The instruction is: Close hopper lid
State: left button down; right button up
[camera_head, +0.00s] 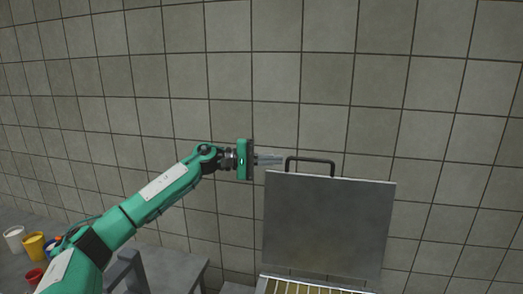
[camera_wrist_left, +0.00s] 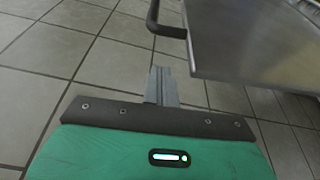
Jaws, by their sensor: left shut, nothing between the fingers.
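The hopper lid (camera_head: 328,225) is a grey metal plate that stands raised, with a dark bar handle (camera_head: 311,160) along its top edge. In the left wrist view the lid (camera_wrist_left: 245,40) fills the upper right and its handle (camera_wrist_left: 155,22) shows at the top. Below the lid, the hopper's opening (camera_head: 305,288) shows yellowish slats at the bottom of the head view. My left gripper (camera_head: 282,160) is shut and empty, its tips close to the left end of the handle. I cannot tell if they touch. My right gripper is not in view.
A tiled wall (camera_head: 300,60) rises behind the lid.

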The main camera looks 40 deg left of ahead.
pick_arm(q)
jog(key=shift+s+d+r+p, duration=0.2)
jog(key=shift+s+d+p, duration=0.4)
jog(key=shift+s+d, duration=0.35)
jog(key=shift+w+d, duration=0.1)
